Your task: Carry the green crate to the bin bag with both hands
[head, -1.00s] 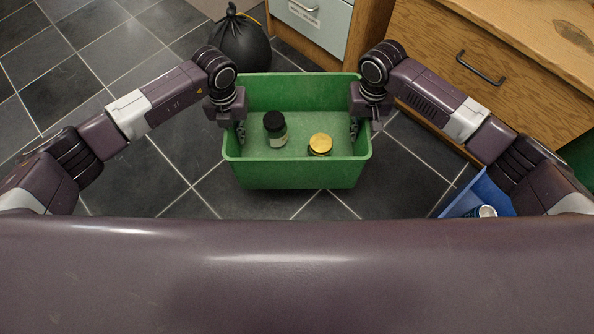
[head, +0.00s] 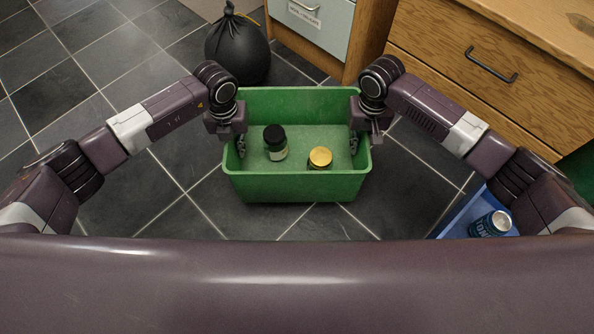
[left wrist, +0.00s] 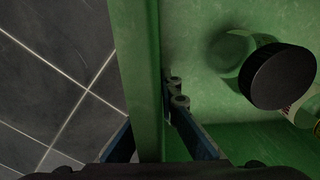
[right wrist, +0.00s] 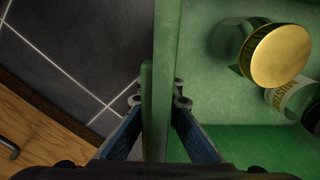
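The green crate (head: 297,188) is in front of me in the head view, open side up. A jar with a black lid (head: 275,142) and a jar with a gold lid (head: 320,158) stand inside. My left gripper (head: 240,146) is shut on the crate's left wall, which also shows in the left wrist view (left wrist: 140,70). My right gripper (head: 354,143) is shut on the right wall, seen between its fingers in the right wrist view (right wrist: 157,110). The black bin bag (head: 238,50) stands on the floor beyond the crate, slightly left. Whether the crate touches the floor is unclear.
A wooden cabinet with a drawer (head: 480,75) stands to the right, and a pale-fronted unit (head: 318,22) stands right of the bag. A blue container (head: 458,218) with a blue can (head: 490,224) is at the lower right. Tiled floor (head: 95,90) is clear on the left.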

